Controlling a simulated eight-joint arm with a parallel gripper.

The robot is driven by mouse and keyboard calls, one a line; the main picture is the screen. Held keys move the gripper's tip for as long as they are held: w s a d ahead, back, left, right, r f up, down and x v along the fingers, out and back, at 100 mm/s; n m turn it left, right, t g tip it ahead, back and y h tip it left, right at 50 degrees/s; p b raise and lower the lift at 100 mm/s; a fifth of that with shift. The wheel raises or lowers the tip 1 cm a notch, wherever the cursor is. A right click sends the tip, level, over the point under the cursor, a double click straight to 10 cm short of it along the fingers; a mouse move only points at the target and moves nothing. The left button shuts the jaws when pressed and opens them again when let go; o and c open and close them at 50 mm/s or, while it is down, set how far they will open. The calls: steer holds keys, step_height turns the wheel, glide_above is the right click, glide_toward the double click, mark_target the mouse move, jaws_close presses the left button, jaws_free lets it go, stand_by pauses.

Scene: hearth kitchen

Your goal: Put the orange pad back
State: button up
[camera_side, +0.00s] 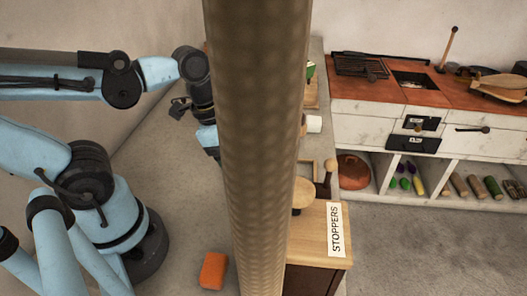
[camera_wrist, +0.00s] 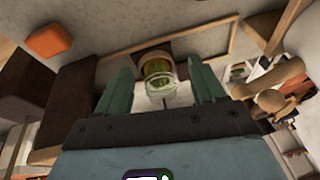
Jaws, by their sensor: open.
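The orange pad (camera_side: 213,270) lies on a grey surface at the bottom of the side view, left of a thick post. It also shows at the upper left of the wrist view (camera_wrist: 48,41), well outside my fingers. My gripper (camera_wrist: 160,66) is open, with its two green fingers apart. A glass jar with yellow-green contents (camera_wrist: 158,72) appears between the fingers in the wrist view; I cannot tell how far beyond them it is. In the side view my fingertips cannot be made out, and the post hides part of that area.
The brown post (camera_side: 255,150) blocks the middle of the side view. A wooden box labelled STOPPERS (camera_side: 310,225) stands right of it. A white cabinet with an orange-brown top (camera_side: 390,95) stands at the right. The grey surface around the pad looks clear.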

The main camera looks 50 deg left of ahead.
steer(key=w+a+r+n+t+y, duration=0.1)
steer(key=w+a+r+n+t, duration=0.1)
steer(key=n, duration=0.8)
steer(key=shift+w+a+r+t+y, duration=0.15)
steer(key=shift+w+a+t+y, duration=0.25)
steer(key=shift+w+a+t, duration=0.7)
steer(key=shift+w+a, duration=0.1)
steer(key=shift+a, duration=0.05)
